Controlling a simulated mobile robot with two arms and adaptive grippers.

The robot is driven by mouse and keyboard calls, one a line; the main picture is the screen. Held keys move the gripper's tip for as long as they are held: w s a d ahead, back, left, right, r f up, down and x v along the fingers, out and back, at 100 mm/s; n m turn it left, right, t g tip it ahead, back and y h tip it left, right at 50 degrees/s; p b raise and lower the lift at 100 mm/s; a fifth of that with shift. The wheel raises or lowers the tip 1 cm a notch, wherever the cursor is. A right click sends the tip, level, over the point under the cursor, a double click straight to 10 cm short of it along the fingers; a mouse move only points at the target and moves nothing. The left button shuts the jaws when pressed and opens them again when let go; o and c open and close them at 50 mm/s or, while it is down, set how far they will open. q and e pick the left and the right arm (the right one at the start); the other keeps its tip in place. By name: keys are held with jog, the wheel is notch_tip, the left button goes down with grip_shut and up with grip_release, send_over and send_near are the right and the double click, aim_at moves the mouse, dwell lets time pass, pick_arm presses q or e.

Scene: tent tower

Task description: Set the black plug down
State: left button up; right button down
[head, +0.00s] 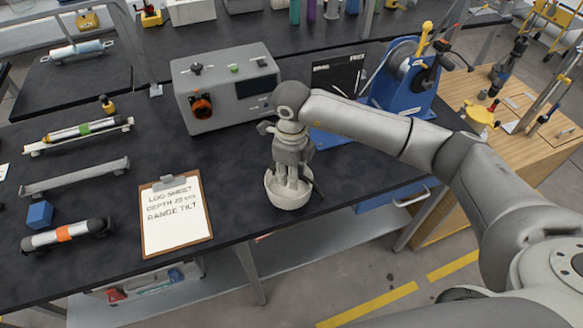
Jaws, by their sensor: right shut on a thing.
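My right gripper (290,182) points down at the front middle of the dark bench, with its fingers inside the rim of a pale round bowl (289,200). It is shut, and the fingers and bowl wall hide most of what it holds. A slim dark piece (314,182) shows at the right of the fingers; I take it for part of the black plug, but its shape is not clear. I cannot tell if the plug touches the bowl. My left gripper is not in view.
A clipboard (174,216) lies left of the bowl. A grey box with an orange knob (220,90) stands behind, and a blue winch (405,80) stands back right. Tube instruments and a blue cube (40,214) are at left. The bench's front edge is close to the bowl.

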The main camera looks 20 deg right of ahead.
aim_at(291, 191)
notch_tip(291, 191, down, 2)
jog(key=shift+f+b, duration=0.15)
jog(key=shift+b, duration=0.3)
jog(key=shift+f, duration=0.45)
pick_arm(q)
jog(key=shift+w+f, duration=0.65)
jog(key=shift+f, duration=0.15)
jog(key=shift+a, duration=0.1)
pick_arm(e)
jog(key=c, duration=1.1)
grip_release()
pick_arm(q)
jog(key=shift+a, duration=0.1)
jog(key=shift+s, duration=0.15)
pick_arm(e)
jog(key=shift+r, duration=0.15)
notch_tip(291, 191, up, 7)
jog(key=p, duration=0.3)
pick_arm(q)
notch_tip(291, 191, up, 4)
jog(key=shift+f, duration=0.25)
